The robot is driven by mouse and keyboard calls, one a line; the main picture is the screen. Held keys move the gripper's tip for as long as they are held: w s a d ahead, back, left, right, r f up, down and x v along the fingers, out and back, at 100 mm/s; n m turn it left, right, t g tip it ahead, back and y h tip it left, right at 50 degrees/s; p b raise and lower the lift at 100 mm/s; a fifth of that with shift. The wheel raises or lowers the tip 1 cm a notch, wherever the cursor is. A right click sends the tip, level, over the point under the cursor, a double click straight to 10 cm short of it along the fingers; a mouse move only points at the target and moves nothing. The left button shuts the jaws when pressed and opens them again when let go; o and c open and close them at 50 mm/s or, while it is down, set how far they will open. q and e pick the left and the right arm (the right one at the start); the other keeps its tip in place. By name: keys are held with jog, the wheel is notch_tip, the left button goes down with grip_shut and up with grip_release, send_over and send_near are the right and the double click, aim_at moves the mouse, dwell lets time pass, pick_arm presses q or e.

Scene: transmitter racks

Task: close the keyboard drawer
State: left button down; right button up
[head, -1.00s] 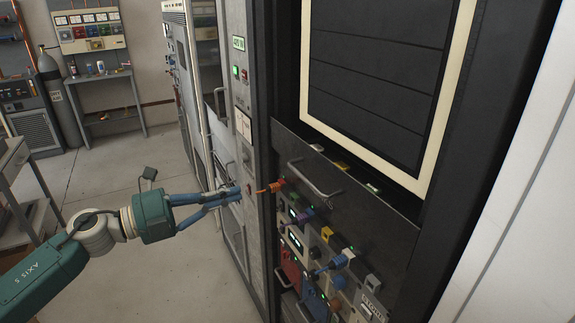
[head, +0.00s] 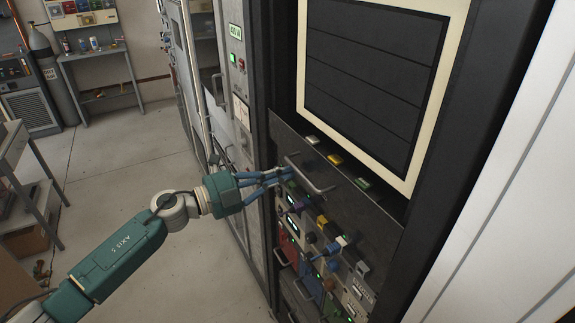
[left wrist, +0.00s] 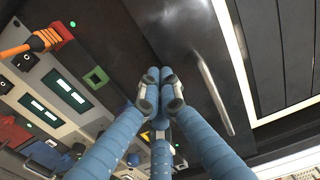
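The keyboard drawer shows in the head view as a dark front panel (head: 345,193) below the cream-framed black panel. A metal bar handle (head: 313,178) crosses it. Small coloured items show behind its top edge, so it seems to stand out somewhat; how far I cannot tell. My left gripper (head: 287,173) is at the panel's left part, beside the handle's upper left end. In the left wrist view its blue fingers (left wrist: 160,95) come together at the tips with nothing seen between them, before the dark front with the handle (left wrist: 215,95) to the right. Contact is unclear. My right gripper is out of view.
Below the drawer is a panel of knobs, plugs and switches (head: 325,250); an orange plug (left wrist: 28,47) sticks out in the left wrist view. Grey cabinets (head: 237,90) stand to the left. The floor (head: 130,200) at left is open, with a table (head: 15,150) at its edge.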

pick_arm(q)
jog(key=shift+w+d, duration=0.4)
jog(key=shift+d, duration=0.15)
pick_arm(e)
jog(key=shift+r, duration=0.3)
pick_arm(q)
jog(key=shift+w+d+r, duration=0.3)
jog(key=shift+w+d, duration=0.15)
jog(key=shift+d, duration=0.25)
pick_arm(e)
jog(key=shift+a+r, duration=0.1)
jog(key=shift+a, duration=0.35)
